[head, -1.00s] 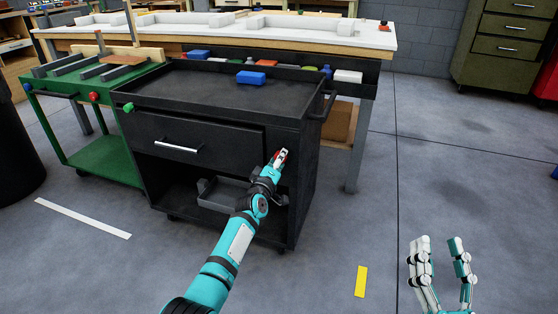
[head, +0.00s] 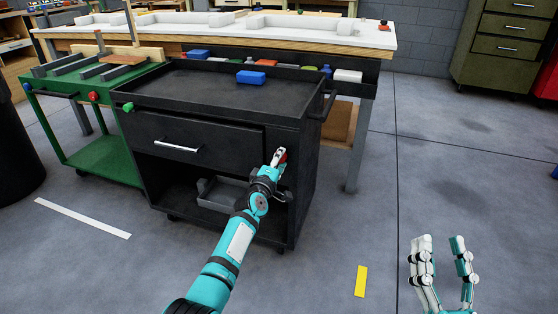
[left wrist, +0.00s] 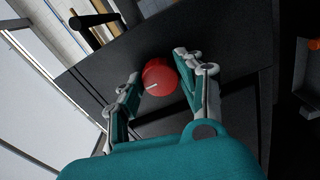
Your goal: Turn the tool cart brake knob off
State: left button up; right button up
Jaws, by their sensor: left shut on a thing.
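The black tool cart (head: 215,150) stands in the middle of the head view. Its brake knob (left wrist: 160,78) is red with a white pointer line and sits on the cart's dark front, seen in the left wrist view between my left fingers. My left gripper (head: 280,157) is at the right front post of the cart, shut on the knob; its fingers lie on both sides of it. In the head view the fingers mostly hide the knob. My right gripper (head: 442,255) is open and empty over the floor at the lower right, away from the cart.
A green cart (head: 95,110) stands close on the left, and a white-topped workbench (head: 330,32) is behind. The floor to the right is clear, with a yellow strip (head: 361,281).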

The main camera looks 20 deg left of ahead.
pick_arm(q)
jog(key=o, duration=1.2)
jog(key=shift+c, duration=0.2)
jog(key=s, duration=1.2)
jog(key=shift+a, duration=0.25)
